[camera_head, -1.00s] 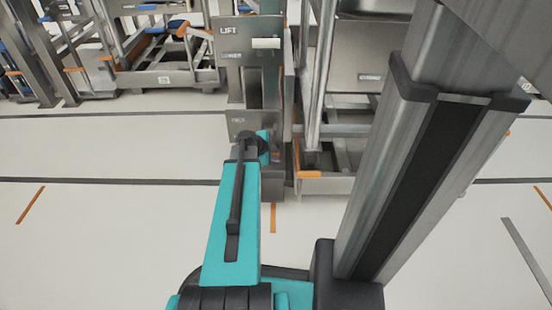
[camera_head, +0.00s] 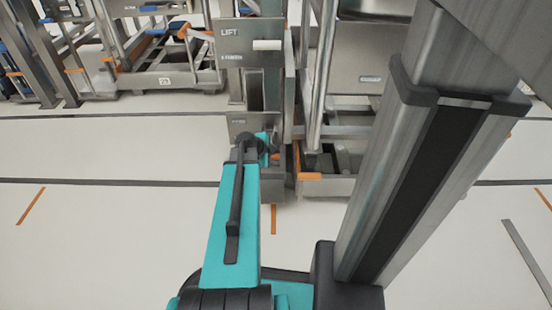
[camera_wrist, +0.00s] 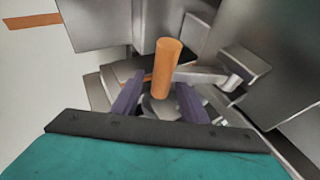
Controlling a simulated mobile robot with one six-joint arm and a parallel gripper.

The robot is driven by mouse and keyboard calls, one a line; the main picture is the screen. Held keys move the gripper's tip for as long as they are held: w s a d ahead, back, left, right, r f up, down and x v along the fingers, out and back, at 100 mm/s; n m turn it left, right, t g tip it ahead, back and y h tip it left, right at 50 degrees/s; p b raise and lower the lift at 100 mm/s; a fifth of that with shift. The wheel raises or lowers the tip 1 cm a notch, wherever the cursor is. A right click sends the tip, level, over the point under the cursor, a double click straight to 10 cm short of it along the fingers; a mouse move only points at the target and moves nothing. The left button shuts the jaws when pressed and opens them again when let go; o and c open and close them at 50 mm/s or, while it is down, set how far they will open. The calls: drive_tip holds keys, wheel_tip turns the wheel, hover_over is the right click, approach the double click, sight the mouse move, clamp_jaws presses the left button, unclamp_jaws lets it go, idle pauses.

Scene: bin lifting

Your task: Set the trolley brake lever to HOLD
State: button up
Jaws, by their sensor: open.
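The brake lever shows in the wrist view as an upright orange cylindrical handle (camera_wrist: 167,62) on a grey metal arm (camera_wrist: 203,76) that runs off to the right. My gripper (camera_wrist: 160,84) is open, with its two dark purple fingers on either side of the handle's lower part. I cannot tell whether either finger touches it. In the head view my teal arm (camera_head: 232,215) reaches forward to the post and hides most of the gripper. The lever is not clear there. A small grey plate (camera_head: 238,122) above my wrist carries a label too blurred to read.
A grey panel (camera_head: 232,42) marked LIFT stands above the wrist, with a pale handle (camera_head: 267,45). A metal trolley frame (camera_head: 325,186) with orange corners is close on the right. Other trolleys (camera_head: 165,80) stand behind at left. The floor at left is clear.

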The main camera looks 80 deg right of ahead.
drive_tip(key=p+v, duration=0.5)
drive_tip(key=v, duration=0.7)
drive_tip(key=shift+a+r+p, duration=0.2)
drive_tip(key=shift+r+p, duration=0.15)
drive_tip(key=shift+p, duration=0.05)
drive_tip(key=shift+w, duration=0.1)
